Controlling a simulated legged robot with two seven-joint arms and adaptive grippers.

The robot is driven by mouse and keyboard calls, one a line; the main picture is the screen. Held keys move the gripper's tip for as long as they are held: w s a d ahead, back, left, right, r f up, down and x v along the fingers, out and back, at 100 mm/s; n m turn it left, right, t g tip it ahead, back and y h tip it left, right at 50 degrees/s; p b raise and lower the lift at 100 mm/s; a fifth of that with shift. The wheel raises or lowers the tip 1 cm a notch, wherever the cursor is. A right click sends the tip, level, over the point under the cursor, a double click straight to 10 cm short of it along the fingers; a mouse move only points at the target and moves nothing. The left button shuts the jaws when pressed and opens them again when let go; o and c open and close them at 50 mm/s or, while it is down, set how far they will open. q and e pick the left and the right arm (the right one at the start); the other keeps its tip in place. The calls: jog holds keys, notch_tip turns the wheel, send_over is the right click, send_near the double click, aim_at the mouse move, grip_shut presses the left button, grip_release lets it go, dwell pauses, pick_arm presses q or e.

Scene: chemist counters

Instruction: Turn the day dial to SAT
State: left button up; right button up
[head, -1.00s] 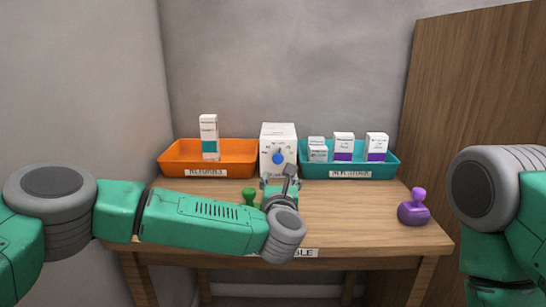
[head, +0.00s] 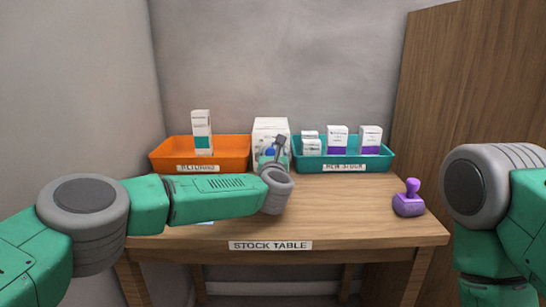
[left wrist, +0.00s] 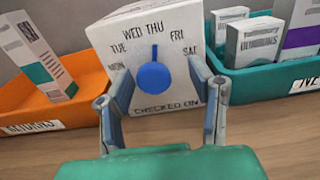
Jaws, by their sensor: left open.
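The white dial box (head: 271,127) stands at the back of the table between two trays. Its blue day dial (left wrist: 152,76) shows in the left wrist view, with its pointer upright between WED and THU. SAT (left wrist: 190,50) is printed at the right of the face. My left gripper (left wrist: 160,80) is open, one finger on each side of the dial, in front of the box; I cannot tell whether either finger touches anything. In the head view the left gripper (head: 273,153) covers most of the dial. My right gripper is out of view; only the right arm shows.
An orange tray (head: 166,160) labelled RETURNS holds a white and teal carton (head: 201,132). A teal tray (head: 385,166) labelled NEW STOCK holds several white cartons (head: 337,140). A purple stamp (head: 408,200) stands on the table's right side. The table (head: 340,205) is clear at centre right.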

pick_arm(q)
jog(key=shift+w+a, duration=0.3)
jog(key=shift+a, duration=0.1)
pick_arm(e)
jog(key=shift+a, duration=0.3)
pick_arm(q)
jog(key=shift+d, duration=0.15)
grip_shut()
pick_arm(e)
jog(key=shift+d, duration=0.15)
